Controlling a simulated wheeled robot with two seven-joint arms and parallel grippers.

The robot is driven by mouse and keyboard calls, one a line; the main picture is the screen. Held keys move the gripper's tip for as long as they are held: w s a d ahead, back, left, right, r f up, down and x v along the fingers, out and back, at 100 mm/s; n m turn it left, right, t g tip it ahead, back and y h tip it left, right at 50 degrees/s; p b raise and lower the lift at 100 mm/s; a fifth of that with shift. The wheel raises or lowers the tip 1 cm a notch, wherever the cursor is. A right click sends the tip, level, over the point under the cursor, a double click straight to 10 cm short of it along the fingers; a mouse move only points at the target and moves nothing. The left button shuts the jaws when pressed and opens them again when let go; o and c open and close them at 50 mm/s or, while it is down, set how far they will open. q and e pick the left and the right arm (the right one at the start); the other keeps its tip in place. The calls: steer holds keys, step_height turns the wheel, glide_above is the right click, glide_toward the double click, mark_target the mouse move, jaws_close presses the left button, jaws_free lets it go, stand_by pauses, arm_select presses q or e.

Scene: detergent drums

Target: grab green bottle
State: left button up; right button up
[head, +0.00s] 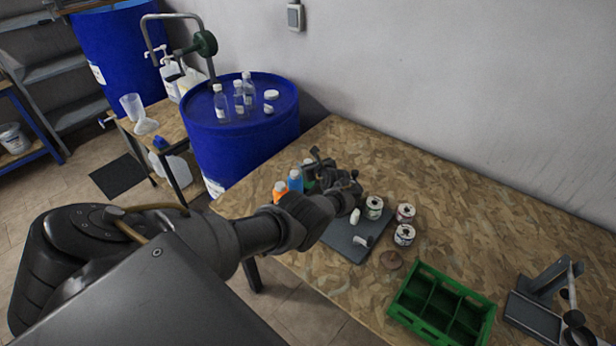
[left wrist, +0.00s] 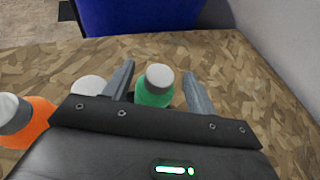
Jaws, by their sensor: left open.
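The green bottle (left wrist: 154,93) with a white-grey cap stands upright between the two fingers of my open left gripper (left wrist: 158,85) in the left wrist view. A gap shows between the bottle and the right finger; contact with the left finger I cannot tell. In the head view my left gripper (head: 318,166) is over the left part of the wooden table, and a bit of the green bottle (head: 308,182) shows beneath it, mostly hidden.
An orange bottle (head: 280,191) and a blue bottle (head: 295,181) stand close beside the green one. A grey tray (head: 345,241), several cans and a green crate (head: 405,300) are further right. A blue drum (head: 240,145) with clear bottles stands behind the table.

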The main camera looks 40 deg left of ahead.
arm_select(q)
steer(key=c, duration=0.6)
jaws_close()
